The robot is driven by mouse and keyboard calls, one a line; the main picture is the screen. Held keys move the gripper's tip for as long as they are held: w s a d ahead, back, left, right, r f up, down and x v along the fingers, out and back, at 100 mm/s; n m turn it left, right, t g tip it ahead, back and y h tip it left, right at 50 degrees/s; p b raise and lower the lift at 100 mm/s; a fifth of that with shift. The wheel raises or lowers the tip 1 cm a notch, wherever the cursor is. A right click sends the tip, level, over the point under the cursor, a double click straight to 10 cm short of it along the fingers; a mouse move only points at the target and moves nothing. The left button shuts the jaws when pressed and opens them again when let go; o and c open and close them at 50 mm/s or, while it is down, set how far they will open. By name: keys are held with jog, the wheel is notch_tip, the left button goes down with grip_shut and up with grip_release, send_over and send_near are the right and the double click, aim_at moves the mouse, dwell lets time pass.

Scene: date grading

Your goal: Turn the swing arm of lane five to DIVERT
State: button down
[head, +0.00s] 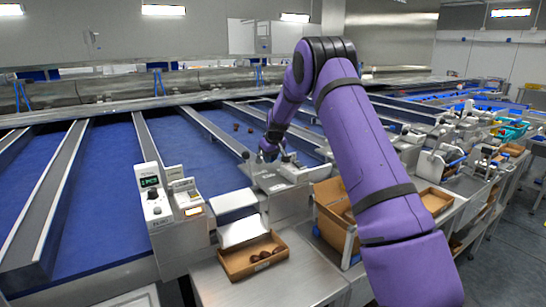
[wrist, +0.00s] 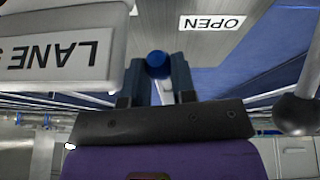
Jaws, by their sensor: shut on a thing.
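In the wrist view the two fingers of my gripper (wrist: 158,82) are shut on a round blue knob (wrist: 158,60), which looks like the handle of the swing arm. The arm's bar is mostly hidden. A grey housing with an upside-down label reading LANE and a cut-off number (wrist: 60,52) is at the left. An upside-down OPEN label (wrist: 212,22) lies on grey metal (wrist: 165,22) beyond the knob. No DIVERT label shows. In the head view my gripper (head: 270,152) is low at the lane's end, beside a metal housing (head: 275,182); the knob is hidden there.
A lever with a dark ball (wrist: 297,115) is close right of my gripper in the wrist view. In the head view, blue lanes (head: 105,175) stretch left, with a few dates (head: 236,127) behind. A control box (head: 154,200) and a cardboard tray of dates (head: 230,267) are nearer.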

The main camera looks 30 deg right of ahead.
jog(key=shift+a+m, duration=0.5)
jog(key=shift+m, duration=0.2)
jog(key=c, duration=0.9)
grip_release()
jog(key=shift+c, duration=0.2)
jog(key=v, duration=1)
jog(key=shift+a+r, duration=0.3)
jog(key=shift+r, duration=0.05)
jog(key=shift+s, duration=0.15)
